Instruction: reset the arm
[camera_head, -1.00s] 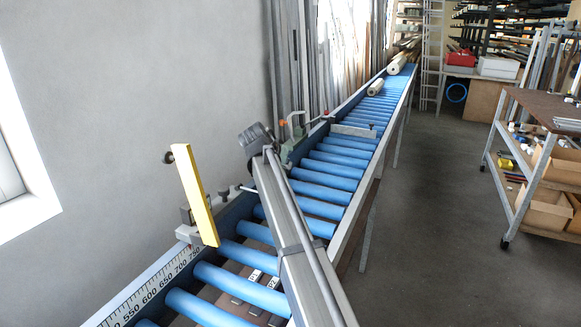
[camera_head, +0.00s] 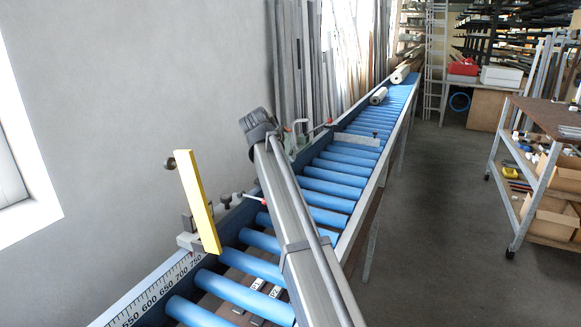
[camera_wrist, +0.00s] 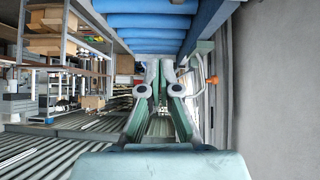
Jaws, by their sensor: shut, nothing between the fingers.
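My gripper (camera_wrist: 160,75) shows in the wrist view, with grey-green linkages and pale fingers. Its fingers are close together at the far end and hold nothing. In the head view my grey arm reaches from the bottom edge up over the roller conveyor (camera_head: 327,188). Its dark ribbed end is near the wall side of the conveyor, and the gripper cannot be made out clearly there. The blue rollers also show at the top of the wrist view (camera_wrist: 150,20), beyond the gripper.
A yellow bar (camera_head: 197,200) stands tilted at the conveyor's left edge, beside a millimetre scale (camera_head: 158,288). Pale rolls (camera_head: 400,74) lie at the far end. Long profiles lean on the wall behind. A trolley (camera_head: 520,200) stands right, with clear floor between.

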